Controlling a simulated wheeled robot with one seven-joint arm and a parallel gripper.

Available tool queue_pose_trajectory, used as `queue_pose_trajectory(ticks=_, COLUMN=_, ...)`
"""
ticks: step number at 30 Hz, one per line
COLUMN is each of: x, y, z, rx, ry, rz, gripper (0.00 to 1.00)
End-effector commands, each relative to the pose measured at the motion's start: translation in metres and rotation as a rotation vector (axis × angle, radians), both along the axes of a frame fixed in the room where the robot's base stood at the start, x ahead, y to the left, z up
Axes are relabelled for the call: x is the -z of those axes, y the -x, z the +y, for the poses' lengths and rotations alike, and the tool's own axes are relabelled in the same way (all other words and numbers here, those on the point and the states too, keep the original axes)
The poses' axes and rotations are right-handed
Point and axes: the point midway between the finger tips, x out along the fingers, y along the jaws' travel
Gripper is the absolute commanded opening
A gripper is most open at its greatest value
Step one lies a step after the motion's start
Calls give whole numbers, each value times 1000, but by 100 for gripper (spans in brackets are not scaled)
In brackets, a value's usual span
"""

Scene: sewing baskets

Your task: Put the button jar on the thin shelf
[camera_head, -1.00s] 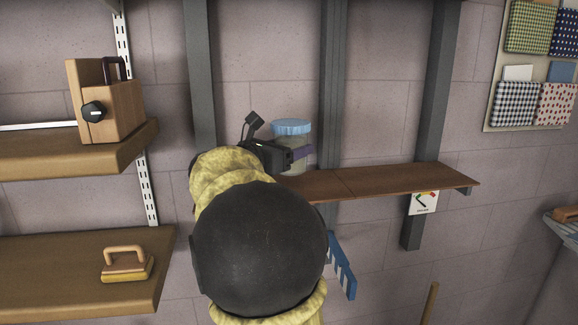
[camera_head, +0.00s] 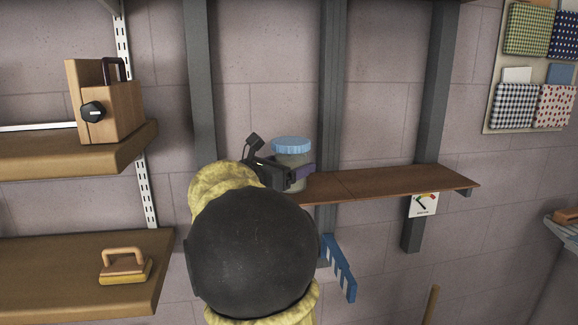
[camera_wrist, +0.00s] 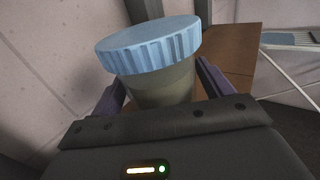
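The button jar (camera_head: 291,160) has a ribbed light-blue lid and a greenish-grey body. It looks upright in the head view, at the left end of the thin brown shelf (camera_head: 390,184). My gripper (camera_head: 293,176) is shut on the jar, with one purple finger on each side of its body below the lid. In the wrist view the jar (camera_wrist: 160,80) stands between the fingers, with the brown shelf (camera_wrist: 236,50) behind it. My gripper and arm hide the jar's base, so I cannot tell whether it touches the shelf.
The rest of the thin shelf to the right is bare. Grey uprights (camera_head: 435,90) stand behind it. A gauge card (camera_head: 423,204) and a blue striped object (camera_head: 340,268) hang below. At left, thick wooden shelves hold a wooden box (camera_head: 110,108) and a handled block (camera_head: 125,268).

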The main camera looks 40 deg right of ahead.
Motion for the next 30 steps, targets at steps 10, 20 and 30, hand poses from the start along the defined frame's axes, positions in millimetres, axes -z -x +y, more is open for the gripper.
queue_pose_trajectory(ticks=10, x=-1, y=-1, z=1, rx=-2, ry=0, rz=0, gripper=87)
queue_pose_trajectory(ticks=20, x=-1, y=2, z=35, rx=-6, ry=-1, rz=0, gripper=87)
queue_pose_trajectory(ticks=30, x=-1, y=6, z=101, rx=-5, ry=0, rz=0, gripper=87)
